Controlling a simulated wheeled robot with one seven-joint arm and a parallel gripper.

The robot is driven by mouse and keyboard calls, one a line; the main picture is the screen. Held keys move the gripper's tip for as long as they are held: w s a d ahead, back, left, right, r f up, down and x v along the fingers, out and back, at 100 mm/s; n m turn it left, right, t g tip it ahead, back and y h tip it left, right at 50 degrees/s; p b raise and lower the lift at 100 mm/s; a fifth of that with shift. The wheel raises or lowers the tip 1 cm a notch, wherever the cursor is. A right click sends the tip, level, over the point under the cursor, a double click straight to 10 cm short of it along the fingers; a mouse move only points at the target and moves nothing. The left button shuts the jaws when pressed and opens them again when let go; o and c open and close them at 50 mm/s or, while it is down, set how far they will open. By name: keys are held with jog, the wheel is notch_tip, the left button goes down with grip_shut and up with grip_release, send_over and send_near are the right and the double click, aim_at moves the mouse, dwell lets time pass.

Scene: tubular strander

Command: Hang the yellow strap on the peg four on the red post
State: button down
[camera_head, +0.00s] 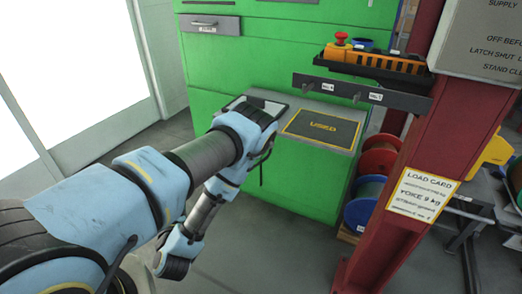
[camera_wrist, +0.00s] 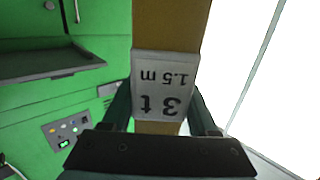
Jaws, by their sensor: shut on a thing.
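In the wrist view, my gripper (camera_wrist: 160,108) is shut on the yellow strap (camera_wrist: 170,25), which looks brownish yellow here. The strap's white tag (camera_wrist: 163,85), reading "3 t 1.5 m" upside down, sits between the fingers. The strap runs up out of that view, so its ends are hidden. In the head view I cannot make out the gripper or strap; my folded arm is left of the red post (camera_head: 425,150). A dark peg bar (camera_head: 345,90) crosses the post, with small white labels and short pegs. The peg numbers are too small to read surely.
A green cabinet (camera_head: 300,45) and a ledge with a "USED" mat (camera_head: 322,127) stand behind. Cable reels (camera_head: 378,165) are beside the post, which bears a load card (camera_head: 422,194).

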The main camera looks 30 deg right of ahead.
jog(key=s+d+r+m+g+h+b, duration=0.1)
jog(key=s+d+r+m+g+h, duration=0.15)
jog(key=d, duration=0.35)
jog(key=s+d+r+m+g+h, duration=0.2)
jog(key=d+h, duration=0.1)
jog(key=d, duration=0.4)
jog(key=s+d+r+m+g+h+b, duration=0.1)
jog(key=s+d+r+m+g+h, duration=0.15)
jog(key=d, duration=0.35)
jog(key=s+d+r+m+g+h+b, duration=0.2)
jog(key=s+d+r+m+g+h, duration=0.1)
jog(key=s+d+r+m+g, duration=0.5)
jog(key=s+d+r+g, duration=0.1)
jog(key=s+r, duration=0.2)
jog(key=r, duration=0.1)
jog(key=shift+s+d+r+h, duration=0.3)
jog(key=shift+d+r+h, duration=0.1)
jog(key=shift+w+d+f+b, duration=0.1)
jog(key=shift+w+d+b, duration=0.1)
jog(key=shift+b, duration=0.5)
jog(key=shift+w+d+b, duration=0.35)
jog(key=shift+d+b, duration=0.25)
jog(key=shift+b, duration=1.25)
